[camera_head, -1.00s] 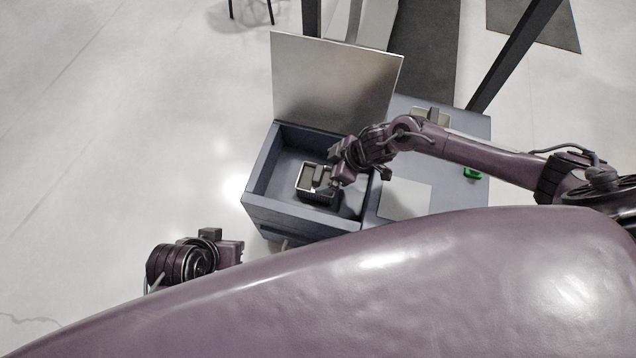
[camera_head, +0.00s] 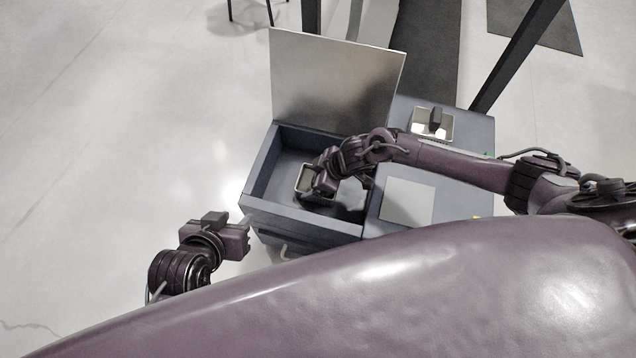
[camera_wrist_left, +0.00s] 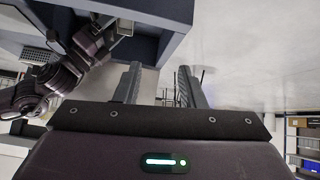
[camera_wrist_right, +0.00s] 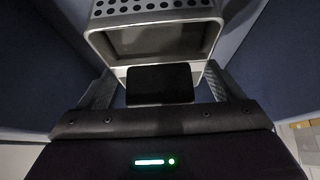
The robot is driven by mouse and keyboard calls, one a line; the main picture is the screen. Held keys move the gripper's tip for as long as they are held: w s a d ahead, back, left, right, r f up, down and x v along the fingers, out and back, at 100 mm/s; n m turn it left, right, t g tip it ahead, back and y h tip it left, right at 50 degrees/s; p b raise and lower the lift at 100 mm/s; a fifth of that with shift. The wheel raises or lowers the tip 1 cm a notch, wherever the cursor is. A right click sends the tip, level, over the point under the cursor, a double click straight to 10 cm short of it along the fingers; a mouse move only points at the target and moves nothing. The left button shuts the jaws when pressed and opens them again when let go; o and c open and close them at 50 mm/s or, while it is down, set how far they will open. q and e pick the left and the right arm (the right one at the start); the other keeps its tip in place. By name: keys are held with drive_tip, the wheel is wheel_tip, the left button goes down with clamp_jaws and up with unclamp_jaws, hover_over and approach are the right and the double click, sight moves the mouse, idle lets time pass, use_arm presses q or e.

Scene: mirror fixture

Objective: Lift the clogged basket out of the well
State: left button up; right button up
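The basket (camera_head: 303,181), a grey metal box with a pale rim, stands inside the blue-grey well (camera_head: 257,180). In the right wrist view the basket (camera_wrist_right: 150,13) shows a perforated side and a dark block-shaped handle (camera_wrist_right: 160,84). My right gripper (camera_head: 322,186) is down over the basket and hides part of it. In its wrist view the fingers (camera_wrist_right: 160,88) stand apart on either side of the handle, with small gaps seen. My left gripper (camera_head: 246,238) is outside the well near its front left corner. Its fingers (camera_wrist_left: 158,78) are apart with nothing between them.
A raised metal lid (camera_head: 335,90) stands at the back of the well. On the counter to the right are a second basket-like tray (camera_head: 432,123) with a dark handle and a flat pale plate (camera_head: 408,202). Floor to the left is clear.

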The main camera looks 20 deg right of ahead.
drive_tip(key=c, duration=0.7)
drive_tip(key=shift+r, duration=0.15)
